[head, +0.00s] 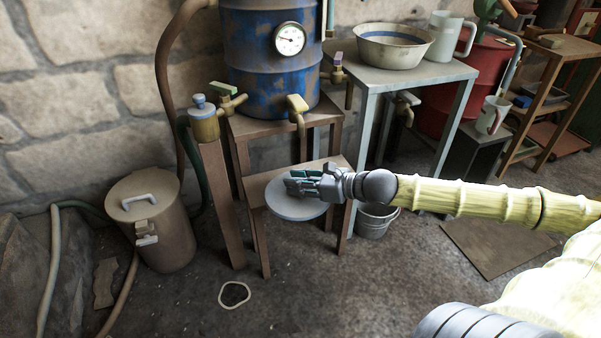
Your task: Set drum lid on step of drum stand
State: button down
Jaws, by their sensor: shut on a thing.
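A round grey-blue drum lid (297,208) is at the low wooden step (257,186) of the drum stand (278,127). The lid looks roughly level and covers much of the step, with its near edge reaching past the step's front. My gripper (301,182) comes in from the right and is shut on the lid's upper side, probably on its handle, which the fingers hide. I cannot tell whether the lid touches the step or is just above it. The blue, rusty drum (262,75) with a gauge stands on the stand's upper board.
A brass tap (298,107) juts out above the step. A wooden post (222,205) with a valve stands left of it. A lidded brown bin (151,230) is further left. A metal bucket (376,221) is under my arm. A table (403,74) with a basin stands right.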

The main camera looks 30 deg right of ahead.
jog(key=w+d, duration=0.2)
jog(key=w, duration=0.1)
jog(key=w+d, duration=0.2)
jog(key=w, duration=0.1)
jog(key=w+d+f, duration=0.1)
jog(key=w+d, duration=0.2)
jog(key=shift+w+d+b, duration=0.1)
jog(key=shift+w+b, duration=0.15)
jog(key=shift+b, duration=0.05)
jog(key=shift+f+b, duration=1.7)
jog(key=shift+f, duration=0.1)
jog(key=shift+f, duration=0.1)
jog(key=c, duration=1.2)
grip_release()
jog(key=shift+c, duration=0.2)
jog(key=shift+o, duration=0.3)
